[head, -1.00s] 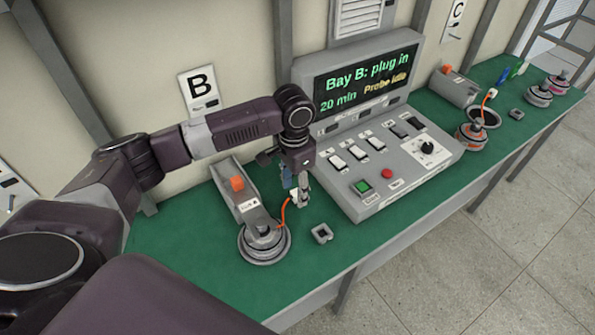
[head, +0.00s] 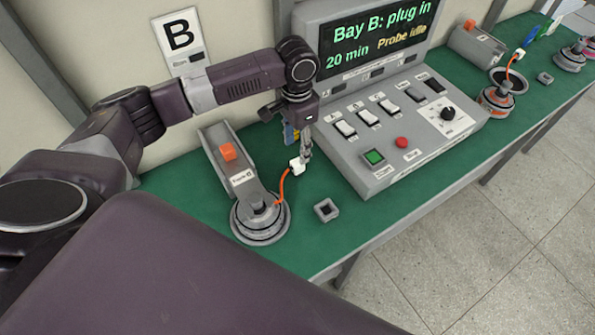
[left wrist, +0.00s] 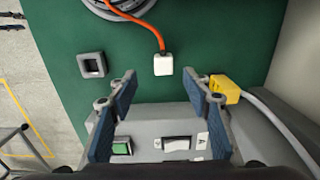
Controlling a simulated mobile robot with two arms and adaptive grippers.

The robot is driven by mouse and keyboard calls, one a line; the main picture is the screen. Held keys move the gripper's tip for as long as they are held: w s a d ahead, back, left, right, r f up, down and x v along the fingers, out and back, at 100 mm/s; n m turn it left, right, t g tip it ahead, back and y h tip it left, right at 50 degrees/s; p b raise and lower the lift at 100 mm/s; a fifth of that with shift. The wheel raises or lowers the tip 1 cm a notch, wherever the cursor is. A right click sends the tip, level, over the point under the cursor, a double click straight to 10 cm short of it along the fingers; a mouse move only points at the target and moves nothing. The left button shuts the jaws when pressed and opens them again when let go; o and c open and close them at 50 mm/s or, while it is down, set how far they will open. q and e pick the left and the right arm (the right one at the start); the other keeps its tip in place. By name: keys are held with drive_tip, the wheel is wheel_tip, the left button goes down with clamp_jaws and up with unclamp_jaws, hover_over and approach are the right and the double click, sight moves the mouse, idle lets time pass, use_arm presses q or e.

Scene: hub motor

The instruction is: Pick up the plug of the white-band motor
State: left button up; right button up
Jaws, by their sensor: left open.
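The near motor (head: 262,218) has pale grey bands and sits on the green bench beside a grey clamp stand. An orange cable runs from it to a white plug (head: 297,163). The plug also shows in the left wrist view (left wrist: 163,65), lying just beyond the fingertips and centred between them. My left gripper (head: 305,147) points down beside the plug. In the left wrist view its blue-padded fingers (left wrist: 158,100) are wide apart with nothing between them. Whether the fingertips are at plug height is hard to tell. My right gripper is not seen.
A small square grey socket (head: 326,210) lies near the motor. The console (head: 400,130) with switches stands close on the right. A yellow connector (left wrist: 228,88) on a grey cable is beside one finger. An orange-banded motor (head: 497,98) stands farther right.

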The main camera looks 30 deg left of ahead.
sight(297, 162)
use_arm(q)
drive_tip(key=shift+w+f, duration=0.15)
drive_tip(key=shift+f, duration=0.6)
drive_tip(key=shift+a+f, duration=0.1)
drive_tip(key=shift+f, duration=0.15)
wheel_tip(297, 162, down, 2)
drive_tip(key=shift+f+p, duration=0.15)
drive_tip(key=shift+p, duration=0.15)
drive_tip(key=f, duration=0.1)
drive_tip(key=f+p, duration=0.1)
drive_tip(key=f, duration=0.2)
drive_tip(key=shift+w+f, duration=0.25)
drive_tip(key=shift+f, duration=0.15)
clamp_jaws()
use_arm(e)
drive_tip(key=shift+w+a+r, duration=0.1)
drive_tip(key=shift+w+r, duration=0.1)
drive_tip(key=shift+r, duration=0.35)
